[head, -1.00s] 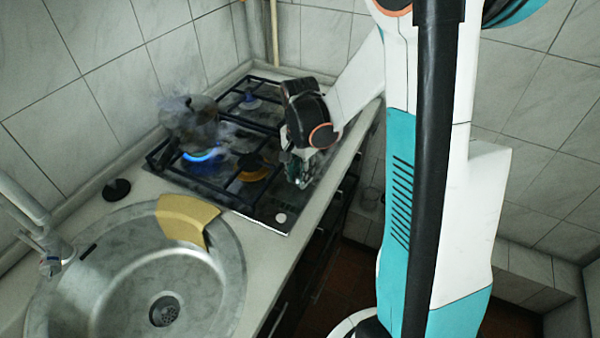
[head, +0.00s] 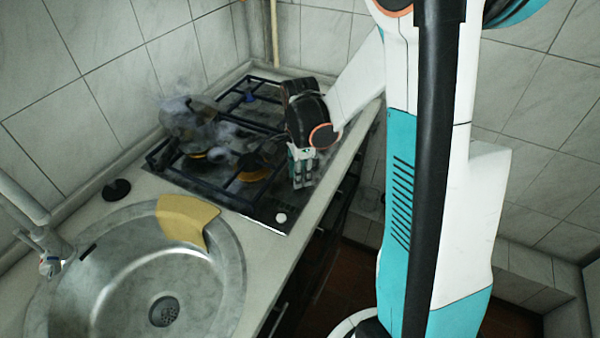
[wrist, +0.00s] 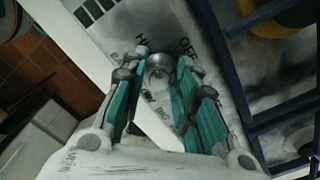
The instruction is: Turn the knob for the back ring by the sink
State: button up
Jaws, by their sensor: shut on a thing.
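The back ring by the sink (head: 207,154) shows no flame, and a dark pot (head: 188,118) sits on it with smoke around. My gripper (head: 302,168) is over the hob's front strip, pointing down. In the wrist view my gripper (wrist: 163,62) has its two teal fingers on either side of a round grey knob (wrist: 160,72), shut on it. The word OFF is printed beside the knob. A second, pale knob (head: 281,217) stands free nearer the sink.
Black pan supports (head: 232,190) rise beside my gripper, and their bars also show in the wrist view (wrist: 270,105). A yellow cloth (head: 183,216) lies over the rim of the sink (head: 110,285). A black round item (head: 116,190) lies on the counter.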

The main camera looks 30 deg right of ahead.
dwell(0.4)
jog(key=o, duration=1.1)
jog(key=shift+r, duration=0.1)
notch_tip(320, 180, up, 12)
